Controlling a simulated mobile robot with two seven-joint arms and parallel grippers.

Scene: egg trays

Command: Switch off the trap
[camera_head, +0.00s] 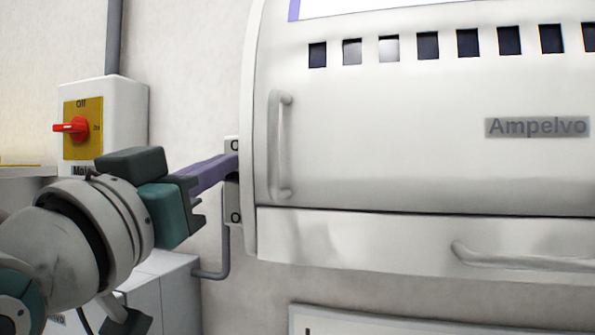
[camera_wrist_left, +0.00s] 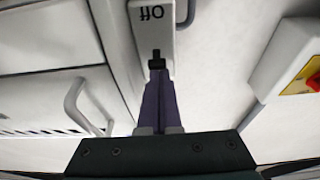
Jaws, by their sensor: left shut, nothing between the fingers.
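A white switch plate (camera_head: 234,217) sits beside the left edge of a large white machine (camera_head: 390,130). In the left wrist view the same plate (camera_wrist_left: 140,18) carries an upside-down "Off" label, with a small black toggle (camera_wrist_left: 156,55) below it. My left gripper (camera_head: 234,164) has its purple fingers shut with nothing between them. Their tips (camera_wrist_left: 157,74) are right at the toggle; I cannot tell whether they touch it. In the head view the fingers hide the middle of the plate and the toggle.
A white box with a red rotary knob (camera_head: 77,128) on a yellow plate marked "Off" is on the wall at left. The machine has a vertical handle (camera_head: 279,145) close to my fingers and a lower handle (camera_head: 520,260). A grey cabinet (camera_head: 165,285) stands below.

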